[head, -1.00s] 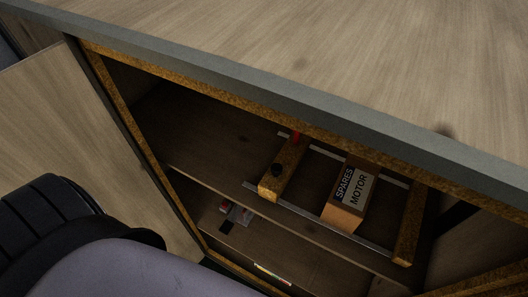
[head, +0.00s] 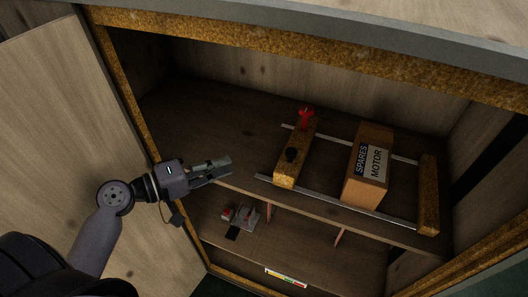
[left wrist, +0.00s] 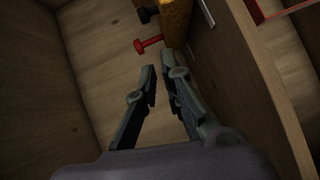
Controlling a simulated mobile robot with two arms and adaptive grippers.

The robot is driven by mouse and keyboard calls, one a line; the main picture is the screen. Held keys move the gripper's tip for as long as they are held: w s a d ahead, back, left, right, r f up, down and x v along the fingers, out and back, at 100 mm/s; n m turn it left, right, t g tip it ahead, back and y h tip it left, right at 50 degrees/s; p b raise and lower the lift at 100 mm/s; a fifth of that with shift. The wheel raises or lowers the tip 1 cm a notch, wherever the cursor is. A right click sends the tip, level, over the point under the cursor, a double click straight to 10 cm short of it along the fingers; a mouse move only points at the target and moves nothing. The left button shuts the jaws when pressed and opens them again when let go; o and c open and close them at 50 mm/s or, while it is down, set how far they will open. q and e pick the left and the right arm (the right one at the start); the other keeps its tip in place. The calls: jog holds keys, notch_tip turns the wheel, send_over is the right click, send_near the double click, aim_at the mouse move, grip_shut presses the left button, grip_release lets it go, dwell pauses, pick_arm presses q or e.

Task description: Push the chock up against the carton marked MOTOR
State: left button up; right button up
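The chock (head: 284,174), a speckled orange-brown block with a black knob (head: 291,154) and a red handle (head: 306,117), lies across two metal rails on the cabinet's upper shelf. The carton (head: 371,158), labelled SPARES and MOTOR, sits to its right with a clear gap between them. My left gripper (head: 231,168) is at the shelf's front edge, left of the chock and apart from it. In the left wrist view the fingers (left wrist: 159,64) are slightly apart with nothing between them; the chock (left wrist: 176,20) and red handle (left wrist: 148,44) show beyond. My right gripper is not visible.
A similar block (head: 428,195) stands at the rails' right end, beyond the carton. The front rail (head: 335,202) runs near the shelf's front edge. The open cabinet door (head: 60,130) is at left. Small red and grey items (head: 243,216) lie on the lower shelf. Shelf space left of the chock is clear.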

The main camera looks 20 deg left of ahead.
pick_arm(q)
jog(key=shift+w+a+r+n+t, duration=0.3)
jog(key=shift+w+a+r, duration=0.05)
jog(key=shift+r, duration=0.25)
grip_shut()
jog(key=p+x, duration=0.2)
jog(key=x, duration=0.2)
jog(key=s+d+p+x, duration=0.1)
jog(key=p+x, duration=0.1)
jog(key=x, duration=0.2)
jog(key=d+p+x, duration=0.1)
jog(key=p+x, duration=0.1)
jog(key=x, duration=0.2)
jog(key=shift+d+r, duration=0.1)
jog(key=shift+d, duration=0.15)
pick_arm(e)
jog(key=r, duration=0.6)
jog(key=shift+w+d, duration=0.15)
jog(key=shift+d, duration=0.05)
pick_arm(q)
jog(key=shift+s, duration=0.1)
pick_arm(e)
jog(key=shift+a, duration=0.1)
